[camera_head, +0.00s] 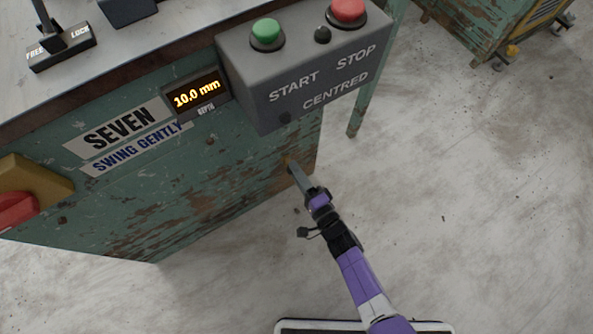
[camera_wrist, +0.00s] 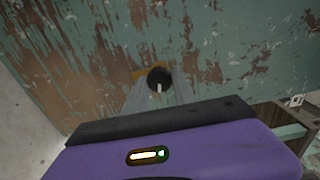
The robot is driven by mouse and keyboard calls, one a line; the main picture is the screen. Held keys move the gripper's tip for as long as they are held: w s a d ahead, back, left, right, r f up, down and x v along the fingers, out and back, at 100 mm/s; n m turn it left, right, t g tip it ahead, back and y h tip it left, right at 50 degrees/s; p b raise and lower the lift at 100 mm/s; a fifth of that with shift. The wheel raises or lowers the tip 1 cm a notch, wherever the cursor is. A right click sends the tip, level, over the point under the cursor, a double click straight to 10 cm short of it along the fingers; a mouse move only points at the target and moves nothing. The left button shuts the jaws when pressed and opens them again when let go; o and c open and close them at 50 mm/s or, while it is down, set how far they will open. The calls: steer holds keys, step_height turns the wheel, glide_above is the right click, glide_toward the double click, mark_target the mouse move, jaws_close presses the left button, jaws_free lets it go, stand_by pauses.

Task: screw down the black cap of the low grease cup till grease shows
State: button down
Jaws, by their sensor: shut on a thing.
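The black cap (camera_wrist: 159,76) of the low grease cup shows in the wrist view, round, with a short white mark at its lower edge. A yellow-brown part (camera_wrist: 143,73) shows behind it at the left; I cannot tell whether any of it is grease. My gripper (camera_wrist: 160,88) has one grey finger on each side of the cap and is shut on it. In the head view my gripper (camera_head: 292,168) reaches the low right part of the green machine side (camera_head: 240,175); the cap is hidden there.
A control box (camera_head: 300,85) with a green and a red button overhangs above my gripper. A depth display (camera_head: 196,94) reads 10.0 mm. A red knob (camera_head: 14,209) sits at the left. A green leg (camera_head: 362,105) stands behind. The floor at right is mostly clear.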

steer(key=c, duration=1)
jaws_free()
steer(key=p+v, duration=0.2)
steer(key=v, duration=0.6)
steer(key=shift+w, duration=0.1)
